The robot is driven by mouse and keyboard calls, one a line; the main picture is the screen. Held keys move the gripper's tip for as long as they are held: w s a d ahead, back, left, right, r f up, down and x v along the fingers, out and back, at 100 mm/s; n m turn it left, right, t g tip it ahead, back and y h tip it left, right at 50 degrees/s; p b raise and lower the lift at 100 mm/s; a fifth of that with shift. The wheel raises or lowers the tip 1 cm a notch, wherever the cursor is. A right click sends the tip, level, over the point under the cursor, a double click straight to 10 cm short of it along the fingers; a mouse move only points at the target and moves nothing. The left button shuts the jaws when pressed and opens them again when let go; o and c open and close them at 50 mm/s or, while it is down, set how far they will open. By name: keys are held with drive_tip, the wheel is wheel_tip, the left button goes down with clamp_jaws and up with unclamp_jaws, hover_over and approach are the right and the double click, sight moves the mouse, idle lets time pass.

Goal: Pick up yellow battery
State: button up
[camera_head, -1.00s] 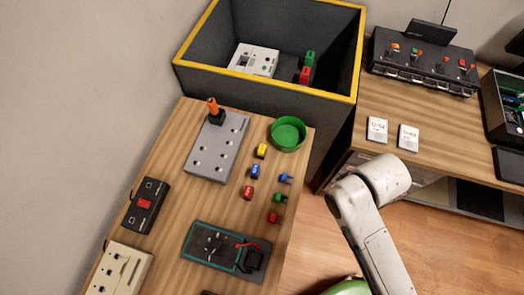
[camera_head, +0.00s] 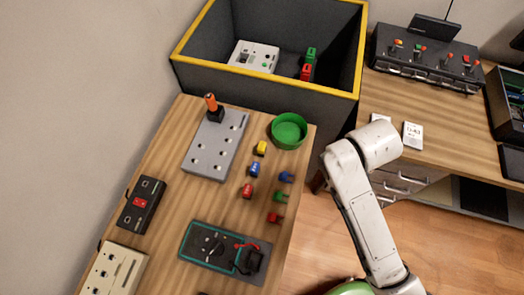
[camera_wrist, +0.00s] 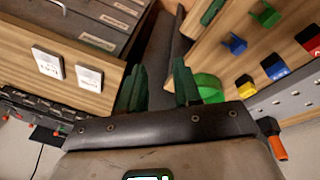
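The yellow battery (camera_head: 261,148) stands on the wooden table, just left of the green bowl (camera_head: 289,131), in the head view. It also shows in the wrist view (camera_wrist: 245,87), to the right of the green bowl (camera_wrist: 208,88). My gripper (camera_wrist: 158,88) shows in the wrist view with its two dark green fingers apart and nothing between them. The battery lies off to the right of the fingers. In the head view my pale arm is right of the table, and the gripper itself is not visible.
A blue battery (camera_head: 254,170) and a red battery (camera_head: 247,191) stand near the yellow one. Small blue, green and red clips lie to their right. A grey perforated plate (camera_head: 216,143) with an orange-handled tool is on the left. A dark yellow-rimmed bin (camera_head: 265,90) stands behind.

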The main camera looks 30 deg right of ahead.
drive_tip(key=o, duration=0.3)
drive_tip(key=w+d+m+h+b, duration=0.1)
drive_tip(key=w+d+b, duration=0.1)
drive_tip(key=w, duration=0.5)
drive_tip(key=shift+w+d+m+t+b, duration=0.15)
drive_tip(key=shift+d+m+t+b, duration=0.15)
drive_tip(key=shift+d+b, duration=0.1)
drive_tip(key=shift+o, duration=0.4)
drive_tip(key=w+m+b, duration=0.2)
drive_tip(key=w+b, duration=0.2)
drive_tip(key=w, duration=0.3)
drive_tip(key=shift+a+r, duration=0.15)
drive_tip(key=shift+a, duration=0.2)
drive_tip(key=m+g+y+b, duration=0.2)
drive_tip(key=m+y+b, duration=0.1)
drive_tip(key=b, duration=0.5)
hover_over(262, 146)
drive_tip(key=f, duration=0.4)
drive_tip(key=shift+s, duration=0.2)
wheel_tip(262, 146, down, 5)
drive_tip(key=shift+r, duration=0.15)
drive_tip(key=shift+w+f, duration=0.15)
drive_tip(key=shift+f, duration=1.3)
drive_tip(key=shift+w+f, duration=0.15)
drive_tip(key=shift+f, duration=1.3)
